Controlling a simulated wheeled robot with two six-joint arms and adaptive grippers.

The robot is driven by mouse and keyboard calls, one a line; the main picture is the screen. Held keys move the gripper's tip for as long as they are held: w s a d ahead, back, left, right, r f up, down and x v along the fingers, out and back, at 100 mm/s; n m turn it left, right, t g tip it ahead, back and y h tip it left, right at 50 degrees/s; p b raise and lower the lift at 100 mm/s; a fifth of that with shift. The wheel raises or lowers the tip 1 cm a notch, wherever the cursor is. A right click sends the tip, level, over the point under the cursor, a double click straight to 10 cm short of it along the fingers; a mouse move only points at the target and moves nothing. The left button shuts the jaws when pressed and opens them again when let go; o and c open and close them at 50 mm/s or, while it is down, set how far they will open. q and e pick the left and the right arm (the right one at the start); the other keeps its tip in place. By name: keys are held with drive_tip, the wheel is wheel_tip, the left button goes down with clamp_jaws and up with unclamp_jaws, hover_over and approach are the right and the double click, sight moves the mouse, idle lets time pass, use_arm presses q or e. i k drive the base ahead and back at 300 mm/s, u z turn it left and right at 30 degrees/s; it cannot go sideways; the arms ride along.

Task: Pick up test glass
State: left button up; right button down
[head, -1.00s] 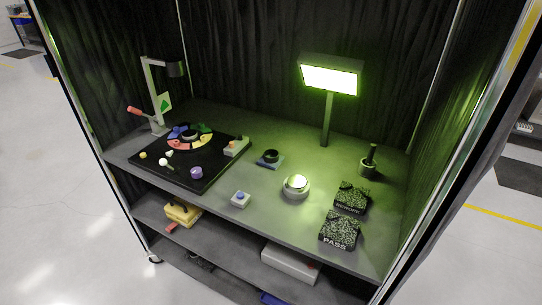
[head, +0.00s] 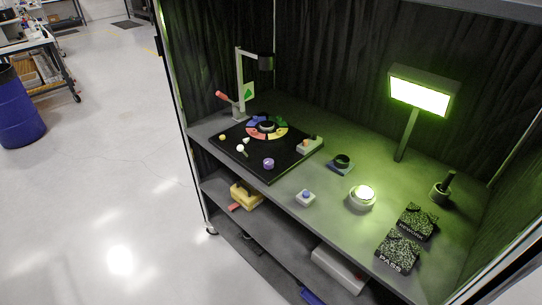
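No object here can be told for certain as the test glass. A round piece with a bright, shiny top (head: 363,195) sits in a pale ring-shaped holder on the grey bench. Behind it and to the left, a dark round disc (head: 342,160) lies on a small blue-grey base. A dark upright handle on a round base (head: 443,188) stands at the right of the bench. Neither of my grippers is in view, and nothing is being touched.
The bench (head: 320,235) stands inside black curtains. A green-glowing lamp (head: 420,95) rises at its back. A black board (head: 285,160) with coloured pieces and a stand (head: 241,80) fill the left. PASS (head: 398,252) and REWORK (head: 417,222) pads lie front right. Open floor (head: 110,200) is at left.

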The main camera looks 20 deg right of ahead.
sight(341, 161)
drive_tip(key=u, duration=0.6)
drive_tip(key=i, duration=1.5)
drive_tip(key=z, duration=2.95)
